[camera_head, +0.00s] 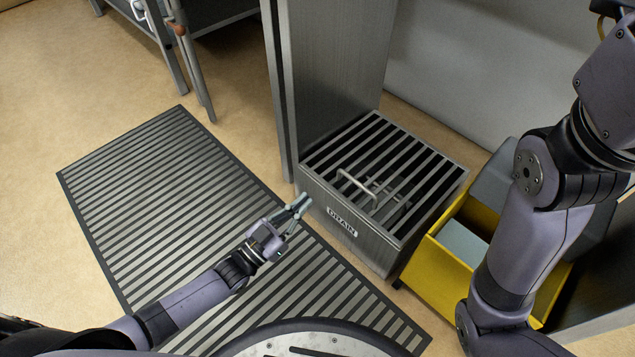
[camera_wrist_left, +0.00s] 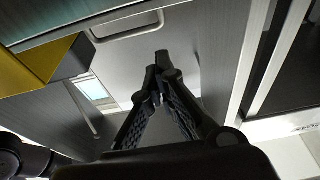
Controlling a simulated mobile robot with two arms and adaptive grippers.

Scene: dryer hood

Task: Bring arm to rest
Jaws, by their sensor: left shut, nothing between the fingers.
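My left gripper (camera_head: 297,206) is shut and empty in the head view. It is over the striped floor mat's right edge, close to the left of the grey drain box. In the left wrist view the same gripper (camera_wrist_left: 161,62) points away from the camera with its fingertips together. My left arm (camera_head: 195,300) reaches in from the bottom left, low over the mat. My right arm (camera_head: 535,215) is bent along the right side, and its gripper is out of the picture.
The drain box (camera_head: 345,222) has a slatted top with a metal handle (camera_head: 357,188). A yellow bin (camera_head: 440,275) stands right of it. The striped mat (camera_head: 150,190) lies on the left. A metal-legged table (camera_head: 190,60) is at the back left. Open floor (camera_head: 60,90) lies left of the mat.

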